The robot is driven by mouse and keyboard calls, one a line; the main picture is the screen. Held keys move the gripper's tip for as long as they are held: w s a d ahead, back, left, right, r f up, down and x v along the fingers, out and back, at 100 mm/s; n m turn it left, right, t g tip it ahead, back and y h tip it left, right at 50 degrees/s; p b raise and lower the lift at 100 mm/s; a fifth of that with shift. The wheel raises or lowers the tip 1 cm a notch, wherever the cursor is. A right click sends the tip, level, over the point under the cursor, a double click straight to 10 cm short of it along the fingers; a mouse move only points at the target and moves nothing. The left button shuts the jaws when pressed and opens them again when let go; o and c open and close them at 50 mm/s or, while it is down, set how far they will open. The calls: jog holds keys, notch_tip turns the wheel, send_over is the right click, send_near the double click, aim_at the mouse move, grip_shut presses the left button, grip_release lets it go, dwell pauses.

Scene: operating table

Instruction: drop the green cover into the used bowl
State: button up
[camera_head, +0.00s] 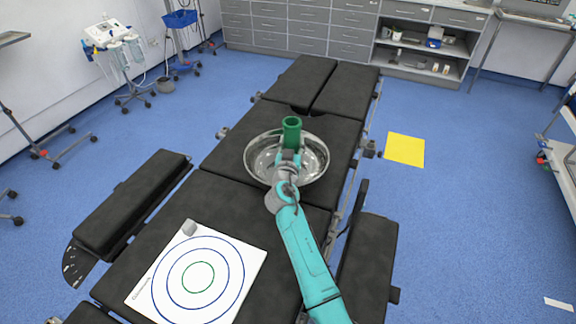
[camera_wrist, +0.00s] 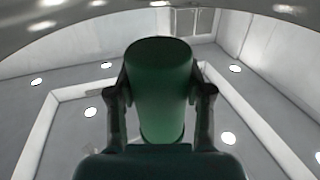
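The green cover (camera_head: 291,128) is a hollow green cylinder, upright in the head view, with its round opening at the top. My gripper (camera_head: 289,153) is at its lower end, over the shiny metal bowl (camera_head: 318,165). In the wrist view the green cover (camera_wrist: 162,90) sits between the two dark fingers of my gripper (camera_wrist: 163,92), which press on its sides. The bowl rests on the black operating table; my wrist hides part of its near side. I cannot tell how high the cover is above the bowl floor.
A yellow square (camera_head: 405,149) is on the floor to the right. Grey cabinets (camera_head: 300,30) stand at the back.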

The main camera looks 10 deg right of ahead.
jog(key=o, duration=0.5)
jog(key=shift+c, duration=0.2)
notch_tip(320, 180, up, 10)
dwell(0.5)
